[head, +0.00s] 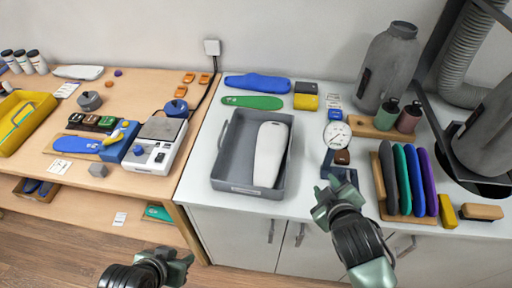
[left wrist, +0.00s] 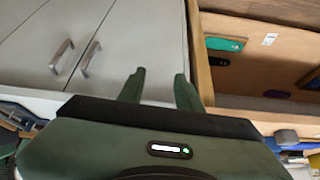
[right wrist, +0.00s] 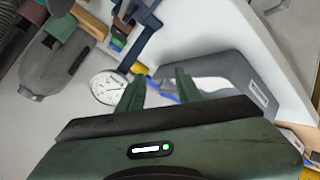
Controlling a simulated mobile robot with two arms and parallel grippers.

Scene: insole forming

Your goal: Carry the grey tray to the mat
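The grey tray (head: 222,183) stands on the white cabinet top, with a white insole-shaped form (head: 269,155) lying in it. It also shows in the right wrist view (right wrist: 235,70). My left gripper (head: 188,264) is low, in front of the cabinet and left of the tray, apart from it. Its fingers are spread and empty in the left wrist view (left wrist: 158,85). My right gripper (head: 328,192) is right of the tray, near the dial gauge, with its fingers apart and empty in the right wrist view (right wrist: 158,85). I cannot make out a mat for certain.
A dial gauge (head: 337,135) stands just right of the tray. A rack of coloured insoles (head: 413,180) and grey bottles (head: 388,68) are further right. Blue (head: 258,83) and green (head: 252,102) insoles lie behind the tray. A scale (head: 156,148) stands on the wooden table at left.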

